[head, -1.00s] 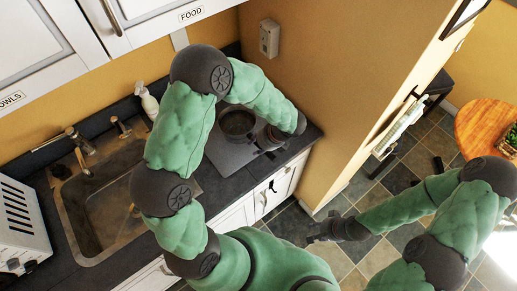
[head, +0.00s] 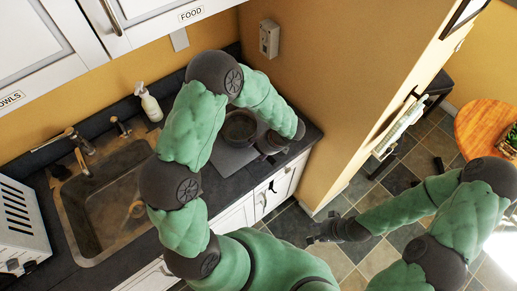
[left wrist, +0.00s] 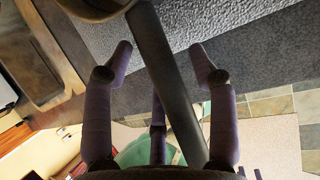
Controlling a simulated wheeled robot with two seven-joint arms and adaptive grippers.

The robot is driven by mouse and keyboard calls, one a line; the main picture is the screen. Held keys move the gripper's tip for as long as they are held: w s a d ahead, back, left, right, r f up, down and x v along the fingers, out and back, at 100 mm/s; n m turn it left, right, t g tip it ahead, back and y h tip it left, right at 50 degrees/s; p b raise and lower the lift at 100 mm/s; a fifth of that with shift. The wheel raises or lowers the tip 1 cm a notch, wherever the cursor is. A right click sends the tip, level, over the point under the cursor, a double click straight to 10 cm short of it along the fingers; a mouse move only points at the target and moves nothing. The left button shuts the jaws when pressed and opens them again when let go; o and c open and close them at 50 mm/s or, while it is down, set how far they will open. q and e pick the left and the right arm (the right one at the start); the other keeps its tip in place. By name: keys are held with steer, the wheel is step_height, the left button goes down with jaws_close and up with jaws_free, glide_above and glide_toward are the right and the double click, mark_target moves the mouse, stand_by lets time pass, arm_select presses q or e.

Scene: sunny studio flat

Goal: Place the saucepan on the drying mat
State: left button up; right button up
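The dark saucepan (head: 240,127) sits upright over the grey drying mat (head: 228,160) at the right end of the counter, beside the wall. My left gripper (head: 270,148) is at its handle side. In the left wrist view, the saucepan's handle (left wrist: 168,75) runs between the spread fingers of my left gripper (left wrist: 162,62), with gaps on both sides. The pan's rim (left wrist: 95,10) shows at the top, over the mat (left wrist: 220,20). Whether the pan's base fully touches the mat is hidden. My right gripper (head: 318,232) hangs empty over the floor, its fingers apart.
A sink (head: 105,200) with a tap lies to the left. A white spray bottle (head: 149,104) stands behind it, and a white appliance (head: 20,222) is at far left. The wall (head: 300,90) closes off the counter's right end. A round wooden table (head: 485,125) stands far right.

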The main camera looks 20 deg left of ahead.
arm_select(q)
steer(key=shift+r, duration=0.1)
steer(key=p+v, duration=0.1)
steer(key=v, duration=1.1)
stand_by(0.4)
